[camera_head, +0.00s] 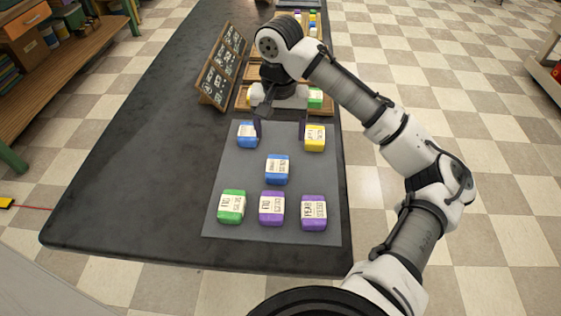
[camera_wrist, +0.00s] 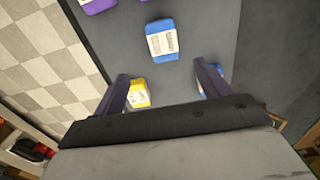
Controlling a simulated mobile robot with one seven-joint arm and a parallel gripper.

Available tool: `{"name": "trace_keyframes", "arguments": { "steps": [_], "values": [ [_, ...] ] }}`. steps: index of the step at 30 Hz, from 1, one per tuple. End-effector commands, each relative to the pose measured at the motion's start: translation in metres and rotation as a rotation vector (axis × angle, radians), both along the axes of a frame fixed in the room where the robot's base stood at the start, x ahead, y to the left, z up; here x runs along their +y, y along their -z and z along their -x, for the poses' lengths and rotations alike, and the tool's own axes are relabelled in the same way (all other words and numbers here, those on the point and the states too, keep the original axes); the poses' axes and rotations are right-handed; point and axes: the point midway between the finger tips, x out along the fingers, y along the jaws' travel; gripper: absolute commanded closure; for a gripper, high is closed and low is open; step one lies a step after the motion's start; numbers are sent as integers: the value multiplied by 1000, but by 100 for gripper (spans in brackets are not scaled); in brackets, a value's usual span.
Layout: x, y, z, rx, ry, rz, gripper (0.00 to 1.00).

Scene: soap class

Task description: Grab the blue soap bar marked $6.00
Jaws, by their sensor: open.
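Two blue soap bars lie on the grey mat (camera_head: 225,170). One blue bar (camera_head: 277,169) is at the mat's middle; it also shows beyond my fingertips in the wrist view (camera_wrist: 161,42). The other blue bar (camera_head: 245,136) is at the back left, partly hidden by a finger; part of it shows in the wrist view. Both have white labels, and I cannot read their prices. My gripper (camera_head: 280,132) is open and empty, its fingers spread near the back-left blue bar and the yellow bar. In the wrist view, the middle blue bar lies ahead of the gap between the fingertips (camera_wrist: 162,70).
A yellow bar (camera_head: 315,139) sits at the back right. A green bar (camera_head: 231,206) and two purple bars (camera_head: 271,207) (camera_head: 314,212) form the front row. A sign board (camera_head: 222,68) and wooden trays stand behind. The dark table (camera_head: 140,180) is clear at left.

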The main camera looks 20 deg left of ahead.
Motion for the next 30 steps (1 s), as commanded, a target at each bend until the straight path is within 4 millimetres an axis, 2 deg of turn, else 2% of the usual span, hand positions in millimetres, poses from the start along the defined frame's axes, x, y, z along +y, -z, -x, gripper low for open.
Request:
{"name": "trace_keyframes", "arguments": {
  "steps": [3, 9, 17, 24, 30],
  "values": [
    [0, 27, 1, 6, -1, -3, 25],
    [0, 59, 0, 1, 0, 0, 25],
    [2, 78, 1, 1, -2, -1, 25],
    [5, 113, 1, 0, -1, -1, 25],
    [6, 121, 1, 0, -2, -2, 25]
  ]
}}
